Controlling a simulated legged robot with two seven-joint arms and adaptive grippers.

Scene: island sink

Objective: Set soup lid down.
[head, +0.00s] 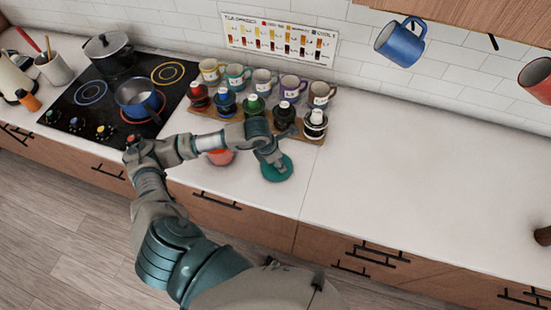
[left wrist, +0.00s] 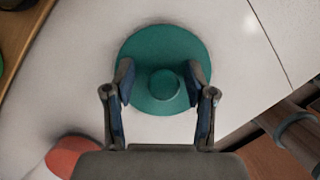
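The soup lid is a teal-green disc (head: 277,171) with a round knob, and it appears to lie flat on the white counter (head: 380,185). In the left wrist view the lid (left wrist: 160,45) is centred ahead of my left gripper (left wrist: 160,86). The two fingers stand apart on either side of the knob, with a visible gap to it on each side. In the head view my left gripper (head: 272,158) is just above the lid and partly covers it. My right gripper is not in view.
A red round object (head: 221,157) lies left of the lid, partly under my arm. A stove (head: 90,112) with a blue pot (head: 139,99) is at left.

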